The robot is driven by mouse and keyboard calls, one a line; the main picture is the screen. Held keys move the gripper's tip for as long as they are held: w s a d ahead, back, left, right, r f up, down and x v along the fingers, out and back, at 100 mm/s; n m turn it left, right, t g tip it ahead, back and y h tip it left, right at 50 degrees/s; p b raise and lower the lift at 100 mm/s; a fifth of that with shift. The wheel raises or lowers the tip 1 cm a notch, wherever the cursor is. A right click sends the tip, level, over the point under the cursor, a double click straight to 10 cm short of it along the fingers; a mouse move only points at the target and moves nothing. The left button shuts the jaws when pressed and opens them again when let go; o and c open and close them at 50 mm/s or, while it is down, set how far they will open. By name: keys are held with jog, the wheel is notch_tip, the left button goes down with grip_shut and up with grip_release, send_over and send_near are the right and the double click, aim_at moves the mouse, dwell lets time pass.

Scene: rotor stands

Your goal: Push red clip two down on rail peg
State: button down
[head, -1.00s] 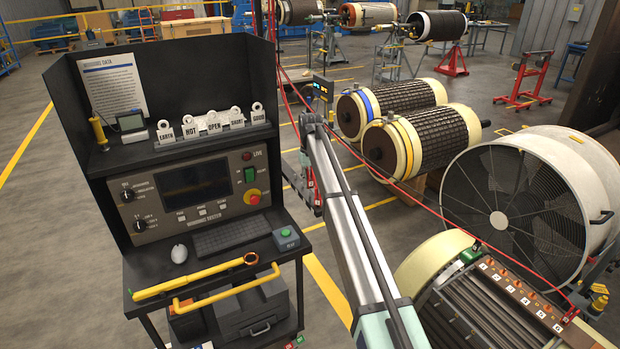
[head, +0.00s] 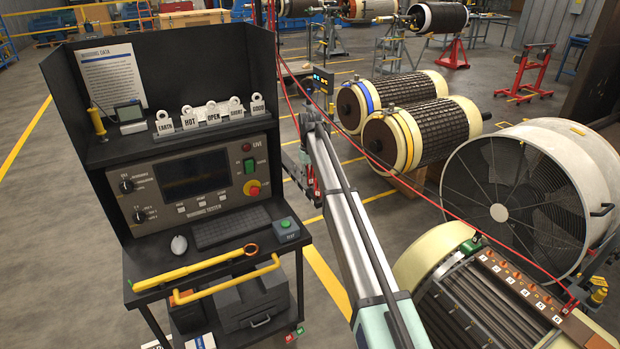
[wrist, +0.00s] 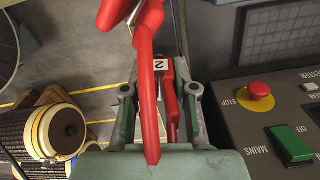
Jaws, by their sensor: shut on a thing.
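Red clip two (wrist: 168,75) fills the middle of the wrist view, with a white tag marked 2 on it. My gripper (wrist: 158,100) is shut on it, with one grey-green finger on each side. Its long red handle runs toward the camera. In the head view my arm reaches away past the console, and its far end, with some red beside it (head: 312,180), is small and partly hidden by the arm. I cannot make out a rail peg near the clip in either view.
The black console (head: 190,190) stands left of my arm. Its red stop button (wrist: 258,88) is right of the gripper in the wrist view. Banded rotors (head: 428,135), a large fan (head: 520,195) and a numbered brown strip (head: 510,283) lie to the right. Red leads cross the room.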

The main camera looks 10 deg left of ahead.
jog(key=shift+f, duration=0.45)
jog(key=c, duration=0.8)
grip_release()
